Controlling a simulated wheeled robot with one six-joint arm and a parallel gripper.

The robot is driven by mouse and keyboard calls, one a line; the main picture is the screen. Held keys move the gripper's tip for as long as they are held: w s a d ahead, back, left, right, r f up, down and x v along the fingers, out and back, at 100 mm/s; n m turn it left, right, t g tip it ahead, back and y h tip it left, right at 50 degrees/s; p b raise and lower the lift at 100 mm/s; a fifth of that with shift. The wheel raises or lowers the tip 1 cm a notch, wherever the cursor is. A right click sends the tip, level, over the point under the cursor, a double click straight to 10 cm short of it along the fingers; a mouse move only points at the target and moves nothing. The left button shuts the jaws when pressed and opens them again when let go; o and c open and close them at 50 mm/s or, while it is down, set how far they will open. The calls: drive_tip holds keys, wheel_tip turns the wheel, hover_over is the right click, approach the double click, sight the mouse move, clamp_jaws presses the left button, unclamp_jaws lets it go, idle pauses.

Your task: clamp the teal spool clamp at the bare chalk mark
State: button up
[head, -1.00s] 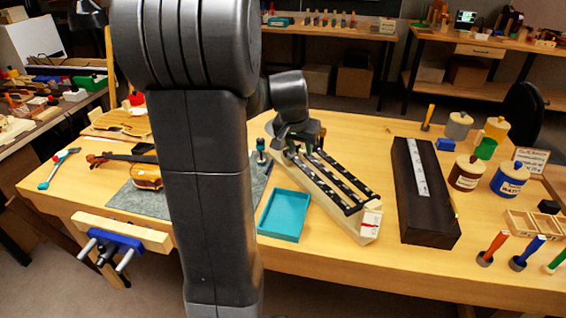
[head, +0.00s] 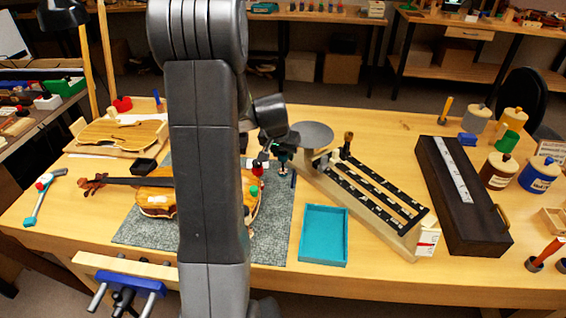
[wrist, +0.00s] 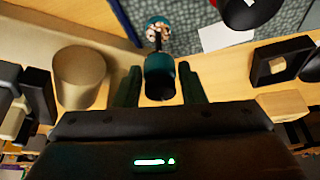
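The teal spool clamp (head: 284,158) stands near the right edge of the grey mat in the head view. In the wrist view the clamp (wrist: 160,76) lies between my two dark fingers, with narrow gaps seeming to show on both sides. My gripper (wrist: 161,86) looks open around it; in the head view my gripper (head: 274,148) is small and partly hidden. The violin body (head: 157,198) lies on the mat, partly behind my arm. A red clamp (head: 257,170) and a green clamp (head: 253,189) are at its right edge. I cannot make out the chalk mark.
A teal tray (head: 324,236) and a wooden rack with black strips (head: 372,190) stand right of the mat (head: 273,240). A grey round disc (head: 311,134) is close to my gripper. A blue vise (head: 122,281) is at the front edge. A dark case (head: 465,205) lies further right.

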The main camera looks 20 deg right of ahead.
drive_tip(key=c, duration=0.6)
drive_tip(key=shift+c, duration=0.2)
